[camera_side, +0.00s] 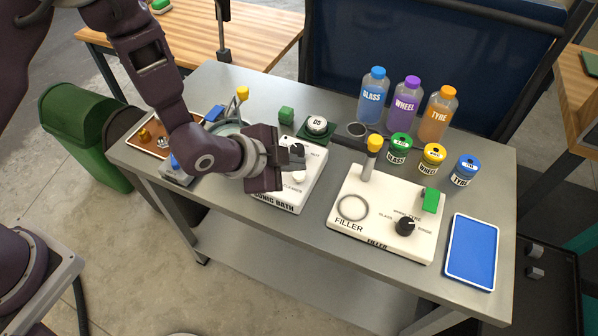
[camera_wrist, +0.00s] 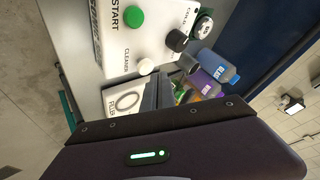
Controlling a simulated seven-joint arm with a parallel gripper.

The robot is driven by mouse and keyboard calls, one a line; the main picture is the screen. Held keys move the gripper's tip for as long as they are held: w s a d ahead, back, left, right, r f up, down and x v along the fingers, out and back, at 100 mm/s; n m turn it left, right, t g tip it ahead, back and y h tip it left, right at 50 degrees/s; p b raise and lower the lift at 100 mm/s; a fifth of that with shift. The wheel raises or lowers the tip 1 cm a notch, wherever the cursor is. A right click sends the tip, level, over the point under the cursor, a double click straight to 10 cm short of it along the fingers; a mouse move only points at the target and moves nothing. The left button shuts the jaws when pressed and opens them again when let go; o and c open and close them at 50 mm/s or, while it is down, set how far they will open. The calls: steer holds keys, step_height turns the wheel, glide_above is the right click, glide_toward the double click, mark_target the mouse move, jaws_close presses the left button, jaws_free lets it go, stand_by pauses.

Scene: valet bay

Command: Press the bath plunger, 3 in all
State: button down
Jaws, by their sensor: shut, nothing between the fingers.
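The white sonic bath box (camera_side: 292,196) stands mid-bench in the side view, its top partly hidden by my gripper. In the wrist view its top (camera_wrist: 120,40) carries a green START button (camera_wrist: 134,17), a black knob (camera_wrist: 176,40) and a round white cap (camera_wrist: 146,66) beside the word CLEANER. I take this cap as the plunger, though no label says so. My gripper (camera_side: 299,156) is shut and empty, reaching in from the left over the bath. In the wrist view its fingertips (camera_wrist: 165,78) appear just beside the white cap; contact cannot be told.
The filler (camera_side: 385,215) stands to the right, with a yellow-topped post (camera_side: 374,145). Bottles (camera_side: 407,103) and capped jars (camera_side: 432,158) stand behind it. A blue tray (camera_side: 471,252) lies at the right end. A green-based "65" dial (camera_side: 317,126) sits behind the bath.

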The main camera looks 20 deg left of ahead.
mark_target(295, 177)
steer(key=shift+r, duration=2.55)
stand_by(0.8)
step_height(295, 177, up, 4)
steer(key=shift+f, duration=0.1)
steer(key=shift+f, duration=4.4)
